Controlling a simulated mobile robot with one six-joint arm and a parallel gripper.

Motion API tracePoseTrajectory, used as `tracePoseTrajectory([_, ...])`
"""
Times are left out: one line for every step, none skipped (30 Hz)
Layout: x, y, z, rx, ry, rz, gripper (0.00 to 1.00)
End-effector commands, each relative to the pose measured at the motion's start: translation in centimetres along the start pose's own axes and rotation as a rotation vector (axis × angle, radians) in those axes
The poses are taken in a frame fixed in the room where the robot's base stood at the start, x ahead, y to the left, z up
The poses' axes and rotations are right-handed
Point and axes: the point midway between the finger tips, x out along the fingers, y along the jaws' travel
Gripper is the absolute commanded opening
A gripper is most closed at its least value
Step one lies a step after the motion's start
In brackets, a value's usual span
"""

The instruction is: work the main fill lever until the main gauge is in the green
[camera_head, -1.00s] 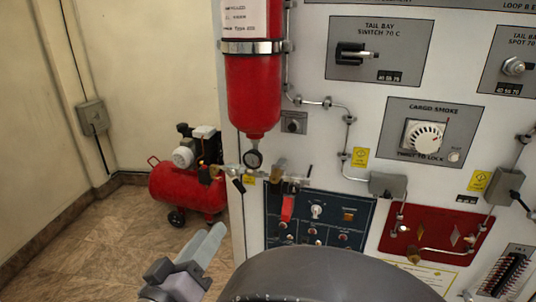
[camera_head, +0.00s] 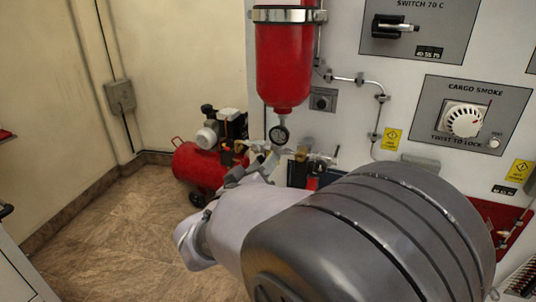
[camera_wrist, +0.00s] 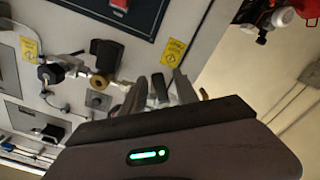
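The main gauge (camera_head: 279,134) is a small round dial with a dark rim under the red cylinder (camera_head: 284,70); its needle and green zone are too small to read. A pipe with brass fittings (camera_head: 303,154) runs below and beside it. My gripper (camera_head: 258,166) is at the left part of this pipework, just below the gauge. In the wrist view, my gripper (camera_wrist: 161,88) has its two grey fingers apart. A dark upright handle (camera_wrist: 159,91), probably the fill lever, shows between them. I cannot tell whether the fingers touch it.
A red compressor (camera_head: 205,165) stands on the floor to the left. In the wrist view, a brass valve with a dark knob (camera_wrist: 104,54) and a black round fitting (camera_wrist: 50,73) lie left of the fingers. My arm covers much of the lower panel. Floor at left is clear.

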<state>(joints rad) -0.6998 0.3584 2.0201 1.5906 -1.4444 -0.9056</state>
Motion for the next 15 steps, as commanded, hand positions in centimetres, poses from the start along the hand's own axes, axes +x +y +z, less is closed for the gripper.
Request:
tracePoseTrajectory([-0.01, 0.00, -0.01, 0.000, 0.000, 0.000, 0.36])
tracePoseTrajectory([-0.02, 0.00, 0.00, 0.000, 0.000, 0.000, 0.36])
tracePoseTrajectory([-0.02, 0.00, 0.00, 0.000, 0.000, 0.000, 0.36])
tracePoseTrajectory([-0.03, 0.00, 0.00, 0.000, 0.000, 0.000, 0.30])
tracePoseTrajectory([-0.03, 0.00, 0.00, 0.000, 0.000, 0.000, 0.25])
tracePoseTrajectory([-0.04, 0.00, 0.00, 0.000, 0.000, 0.000, 0.17])
tracePoseTrajectory([-0.04, 0.00, 0.01, 0.000, 0.000, 0.000, 0.11])
tracePoseTrajectory([-0.04, 0.00, 0.01, 0.000, 0.000, 0.000, 0.05])
tracePoseTrajectory([-0.04, 0.00, 0.01, 0.000, 0.000, 0.000, 0.00])
tracePoseTrajectory([-0.05, 0.00, 0.01, 0.000, 0.000, 0.000, 0.00])
tracePoseTrajectory([-0.05, 0.00, 0.01, 0.000, 0.000, 0.000, 0.00])
tracePoseTrajectory([-0.05, 0.00, 0.01, 0.000, 0.000, 0.000, 0.00])
tracePoseTrajectory([-0.05, 0.00, 0.01, 0.000, 0.000, 0.000, 0.00])
tracePoseTrajectory([-0.05, -0.01, 0.01, 0.000, 0.000, 0.000, 0.00])
tracePoseTrajectory([-0.06, -0.02, 0.02, 0.001, 0.000, 0.000, 0.00])
